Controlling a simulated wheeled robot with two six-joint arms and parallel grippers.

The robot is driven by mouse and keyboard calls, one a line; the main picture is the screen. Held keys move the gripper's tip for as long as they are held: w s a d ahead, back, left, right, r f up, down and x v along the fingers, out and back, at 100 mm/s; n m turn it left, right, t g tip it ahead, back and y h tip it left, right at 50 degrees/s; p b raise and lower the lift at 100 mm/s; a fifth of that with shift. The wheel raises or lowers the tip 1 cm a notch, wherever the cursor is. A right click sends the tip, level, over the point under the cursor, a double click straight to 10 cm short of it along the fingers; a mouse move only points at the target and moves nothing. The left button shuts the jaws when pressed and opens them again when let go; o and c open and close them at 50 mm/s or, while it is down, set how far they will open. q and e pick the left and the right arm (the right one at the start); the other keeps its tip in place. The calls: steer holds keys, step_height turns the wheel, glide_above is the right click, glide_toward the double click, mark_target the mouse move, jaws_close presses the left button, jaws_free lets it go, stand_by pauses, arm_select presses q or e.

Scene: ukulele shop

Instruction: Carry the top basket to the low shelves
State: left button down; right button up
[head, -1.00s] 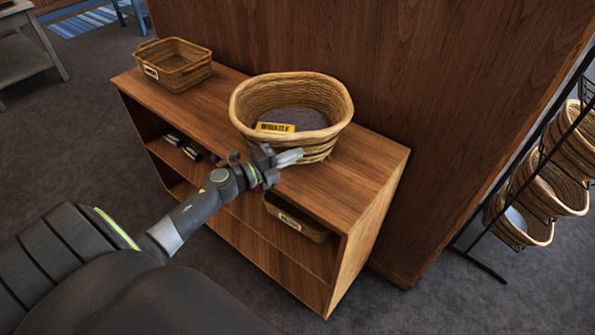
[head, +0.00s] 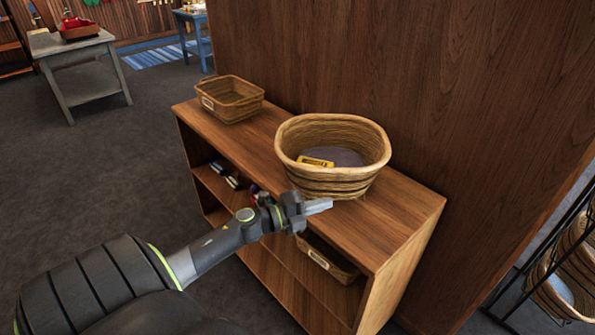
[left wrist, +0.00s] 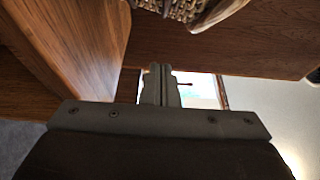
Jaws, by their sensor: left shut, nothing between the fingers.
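A large oval woven basket (head: 333,185) stands upright on the low wooden shelves' top (head: 390,215) in the head view. It holds a grey cloth or cushion (head: 345,157) and a yellow labelled item (head: 316,162). My left gripper (head: 320,207) is just in front of the basket's base, near the front edge of the shelf top. Its fingers (left wrist: 160,84) are closed together with nothing between them in the left wrist view. A bit of woven basket (left wrist: 190,8) shows at that view's top edge. My right gripper is out of view.
A smaller rectangular basket (head: 230,108) sits at the far left of the shelf top; another (head: 328,262) is on a shelf below. A wood panel (head: 400,70) rises behind. A wire rack with baskets (head: 560,290) stands right. Grey floor (head: 90,170) is open at left.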

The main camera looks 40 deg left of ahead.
arm_select(q)
steer(key=b+v, duration=0.2)
steer(key=v, duration=0.4)
steer(key=shift+s+a+f, duration=0.2)
steer(key=shift+a+f, duration=0.05)
steer(key=shift+a, duration=0.35)
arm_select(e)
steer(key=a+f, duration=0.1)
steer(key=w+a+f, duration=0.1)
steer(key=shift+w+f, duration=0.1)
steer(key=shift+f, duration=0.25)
